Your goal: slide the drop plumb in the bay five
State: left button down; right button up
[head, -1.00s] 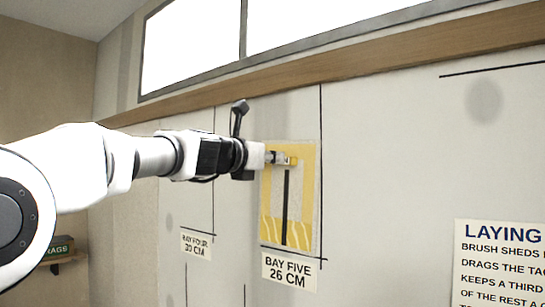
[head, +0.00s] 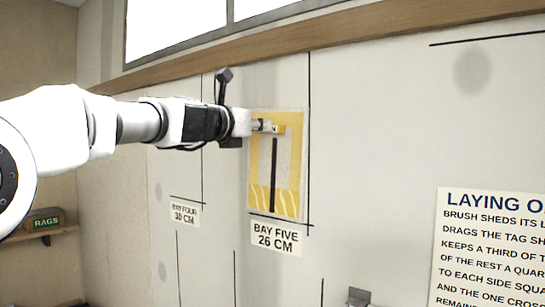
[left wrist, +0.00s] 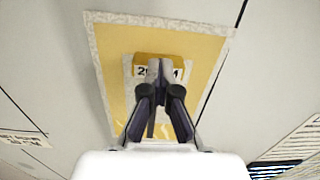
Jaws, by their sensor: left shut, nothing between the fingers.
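A yellow-and-grey panel (head: 291,165) hangs on the wall above the BAY FIVE 26 CM sign (head: 276,238). It has an upright black slot (head: 274,180) and a small yellow block (head: 279,129) at the slot's upper end, which I take as the drop plumb. My left gripper (head: 266,126) is shut and empty, its tips at the block. In the left wrist view the fingertips (left wrist: 160,68) are together in front of the yellow block (left wrist: 150,58), covering the middle of its white label. I cannot tell whether they touch it. My right gripper is out of view.
The BAY FOUR 30 CM sign (head: 185,214) is left of the panel. A text board (head: 490,250) is at the right. A wooden rail (head: 330,38) runs above, under the windows. A RAGS box (head: 44,220) sits on a shelf. The wall between panel and board is mostly bare.

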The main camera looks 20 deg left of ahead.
pick_arm(q)
jog(key=shift+w+a+n+p, duration=0.15)
jog(key=shift+a+n+p, duration=0.1)
jog(key=shift+n+p, duration=0.25)
dwell(0.7)
jog(key=shift+a+n, duration=0.1)
jog(key=shift+n, duration=0.2)
jog(key=shift+w+a+f+n+p, duration=0.15)
jog(key=shift+a+n+p, duration=0.3)
jog(key=shift+n+p, duration=0.6)
dwell(1.2)
jog(key=c, duration=1.2)
grip_release()
jog(key=shift+w+a, duration=0.1)
jog(key=shift+c, duration=0.2)
jog(key=shift+w+f, duration=0.2)
jog(key=shift+w, duration=0.15)
jog(key=shift+r, duration=0.1)
